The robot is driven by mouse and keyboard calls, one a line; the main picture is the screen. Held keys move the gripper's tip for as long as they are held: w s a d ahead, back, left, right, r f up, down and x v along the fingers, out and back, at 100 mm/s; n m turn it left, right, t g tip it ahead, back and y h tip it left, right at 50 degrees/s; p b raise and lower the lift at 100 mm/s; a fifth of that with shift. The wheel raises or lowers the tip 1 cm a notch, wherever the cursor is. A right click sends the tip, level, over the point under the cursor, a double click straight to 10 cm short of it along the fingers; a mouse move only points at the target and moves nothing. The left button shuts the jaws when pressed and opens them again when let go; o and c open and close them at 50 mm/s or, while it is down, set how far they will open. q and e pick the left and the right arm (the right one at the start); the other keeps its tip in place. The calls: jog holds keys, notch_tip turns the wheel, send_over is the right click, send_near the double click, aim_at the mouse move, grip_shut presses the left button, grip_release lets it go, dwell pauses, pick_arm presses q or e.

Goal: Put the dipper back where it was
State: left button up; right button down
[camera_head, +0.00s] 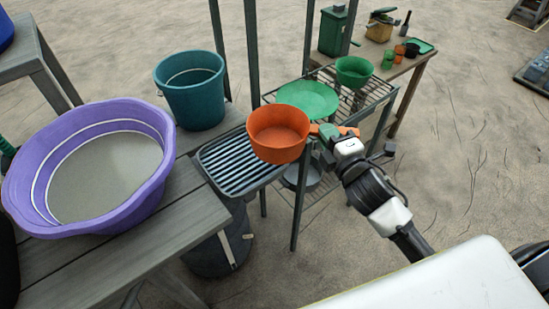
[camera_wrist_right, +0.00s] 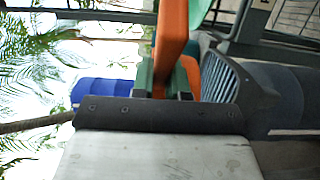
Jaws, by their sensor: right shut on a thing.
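The orange dipper (camera_head: 278,133) is a round bowl with a short handle on its right side. My right gripper (camera_head: 328,133) is shut on the handle, coming from the right. The bowl appears over the right end of the ribbed dark rack (camera_head: 238,172); I cannot tell whether it touches it. In the right wrist view the orange handle (camera_wrist_right: 172,45) runs up between the two fingers of the gripper (camera_wrist_right: 172,85). My left gripper is not in view.
A purple basin (camera_head: 105,165) stands on the grey bench at left, with a teal bucket (camera_head: 190,92) behind it. A green plate (camera_head: 308,99) and a green bowl (camera_head: 354,71) are on the wire rack behind the dipper. A dark bin (camera_head: 220,250) stands below.

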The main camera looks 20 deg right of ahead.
aim_at(286, 145)
jog(key=w+a+f, duration=0.1)
jog(key=a, duration=0.1)
jog(key=w+a+f, duration=0.2)
jog(key=a, duration=0.1)
jog(key=w+a+f+b, duration=0.1)
jog(key=w+a+f, duration=0.1)
jog(key=a, duration=0.1)
jog(key=shift+f, duration=0.2)
notch_tip(286, 145, down, 4)
jog(key=shift+f+b, duration=0.1)
jog(key=shift+b, duration=0.45)
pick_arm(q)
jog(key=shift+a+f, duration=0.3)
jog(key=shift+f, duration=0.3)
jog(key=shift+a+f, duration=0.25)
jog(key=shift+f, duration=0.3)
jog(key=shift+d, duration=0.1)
pick_arm(e)
jog(key=c, duration=1.6)
grip_release()
jog(key=shift+f, duration=0.1)
jog(key=o, duration=0.5)
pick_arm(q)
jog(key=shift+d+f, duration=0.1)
pick_arm(e)
jog(key=shift+s, duration=0.1)
